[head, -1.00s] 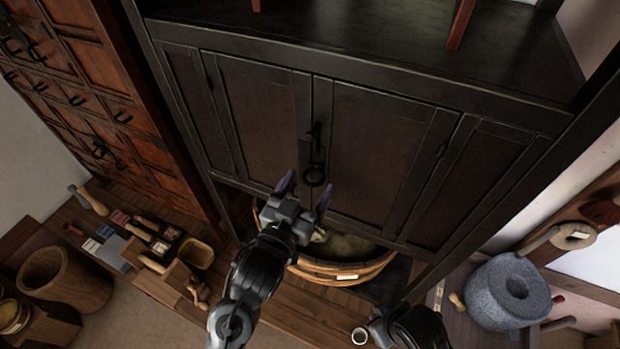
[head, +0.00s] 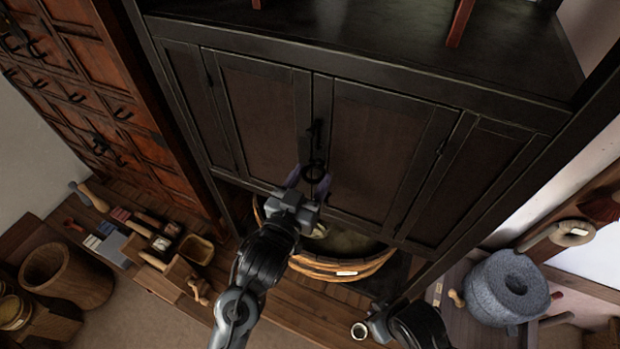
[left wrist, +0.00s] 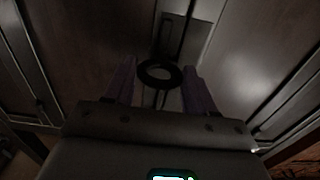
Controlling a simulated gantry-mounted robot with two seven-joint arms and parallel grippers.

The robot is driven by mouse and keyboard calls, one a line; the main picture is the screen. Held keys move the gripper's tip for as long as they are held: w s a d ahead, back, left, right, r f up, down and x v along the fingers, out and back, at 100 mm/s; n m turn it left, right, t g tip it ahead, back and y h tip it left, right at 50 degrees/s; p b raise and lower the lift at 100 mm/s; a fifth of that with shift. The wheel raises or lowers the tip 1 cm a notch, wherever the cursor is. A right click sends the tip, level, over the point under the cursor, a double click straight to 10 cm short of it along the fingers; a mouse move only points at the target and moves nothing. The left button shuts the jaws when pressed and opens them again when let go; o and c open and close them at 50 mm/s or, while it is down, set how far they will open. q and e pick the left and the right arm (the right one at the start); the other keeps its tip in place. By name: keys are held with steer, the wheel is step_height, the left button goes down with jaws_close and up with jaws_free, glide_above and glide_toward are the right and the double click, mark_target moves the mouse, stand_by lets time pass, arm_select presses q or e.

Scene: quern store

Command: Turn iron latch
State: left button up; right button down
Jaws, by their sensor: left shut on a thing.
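The iron latch (head: 315,135) is a dark bar with a ring hanging from its lower end, at the meeting edge of the dark cabinet doors. My left gripper (head: 309,174) is at the ring, one purple finger on each side, and is shut on it. In the left wrist view the ring (left wrist: 160,66) shows between the fingers (left wrist: 160,82), with the bar behind it. The exact contact is too dark to see. Part of my right arm shows at the bottom, with its gripper (head: 378,328) small and its fingers unclear.
The dark cabinet doors (head: 375,150) are closed. A wooden tub (head: 345,268) stands below them. A red-brown drawer chest (head: 120,100) is at the left, with tools and boxes on the low shelf beside it. A grey stone quern (head: 507,288) stands at the right.

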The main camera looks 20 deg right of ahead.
arm_select(q)
steer(key=shift+m, duration=0.3)
steer(key=m, duration=0.3)
steer(key=shift+m+b, duration=0.3)
steer(key=m+b, duration=0.1)
steer(key=m, duration=0.3)
steer(key=shift+f+m, duration=0.1)
steer(key=shift+m, duration=0.2)
steer(key=m+b, duration=0.1)
steer(key=m, duration=0.1)
steer(key=shift+m+b, duration=0.3)
steer(key=shift+b, duration=0.1)
steer(key=m+b, duration=0.1)
steer(key=m, duration=0.1)
steer(key=shift+m+b, duration=0.35)
steer(key=shift+m, duration=0.05)
steer(key=shift+m+b, duration=1.4)
steer(key=shift+m, duration=0.4)
